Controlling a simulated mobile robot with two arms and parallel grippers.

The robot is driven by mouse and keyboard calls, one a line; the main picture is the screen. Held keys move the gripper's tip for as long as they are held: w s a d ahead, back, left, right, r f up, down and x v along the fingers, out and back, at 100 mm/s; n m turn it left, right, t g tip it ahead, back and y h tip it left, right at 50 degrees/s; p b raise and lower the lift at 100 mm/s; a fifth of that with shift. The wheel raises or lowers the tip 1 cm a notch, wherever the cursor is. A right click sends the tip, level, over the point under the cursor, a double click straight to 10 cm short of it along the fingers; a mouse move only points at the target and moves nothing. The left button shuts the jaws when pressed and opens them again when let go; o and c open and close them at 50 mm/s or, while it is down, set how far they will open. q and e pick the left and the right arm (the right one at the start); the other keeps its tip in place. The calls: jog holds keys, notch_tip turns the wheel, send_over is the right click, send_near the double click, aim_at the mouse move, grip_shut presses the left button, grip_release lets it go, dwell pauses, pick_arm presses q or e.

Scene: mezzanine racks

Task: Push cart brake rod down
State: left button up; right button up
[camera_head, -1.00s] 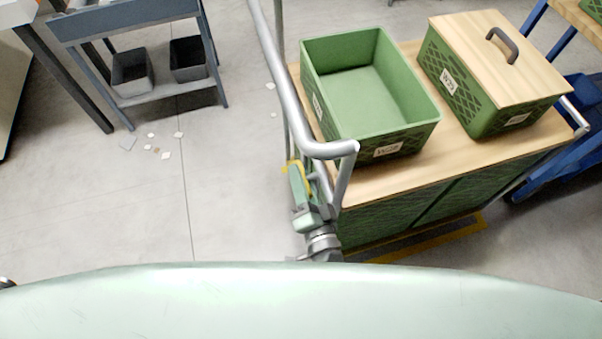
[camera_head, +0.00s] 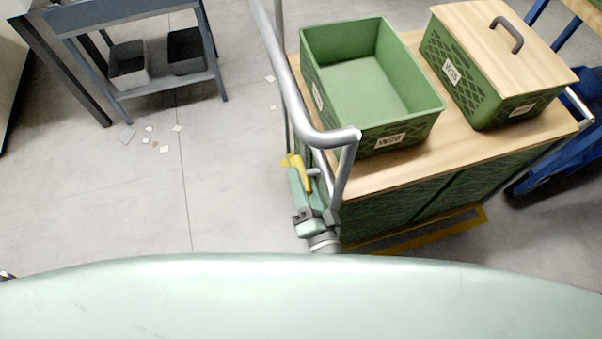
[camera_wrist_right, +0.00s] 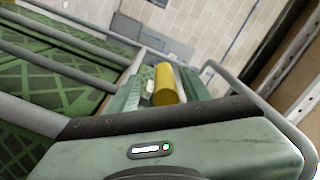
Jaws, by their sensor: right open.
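The brake rod shows as a yellow piece (camera_head: 302,174) low at the left end of the cart, beside the bent grey handle rail (camera_head: 291,90). In the right wrist view, its yellow cylinder (camera_wrist_right: 165,85) stands between the pale green fingers. My right gripper (camera_head: 299,181) is open at the yellow piece, outside the cart frame. I cannot tell whether the fingers touch it. The rod's lower part is hidden. My left gripper cannot be made out.
The cart's wooden top (camera_head: 377,183) carries an open green crate (camera_head: 412,123) and a lidded green crate (camera_head: 470,100). A grey rack (camera_head: 150,101) with two bins stands at the upper left. Floor (camera_head: 225,180) left of the cart is clear apart from scraps.

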pick_arm(q)
jog(key=shift+f+b, duration=0.3)
jog(key=shift+f, duration=0.1)
pick_arm(e)
jog(key=v, duration=0.5)
jog(key=shift+s+d, duration=0.15)
jog(key=shift+s, duration=0.2)
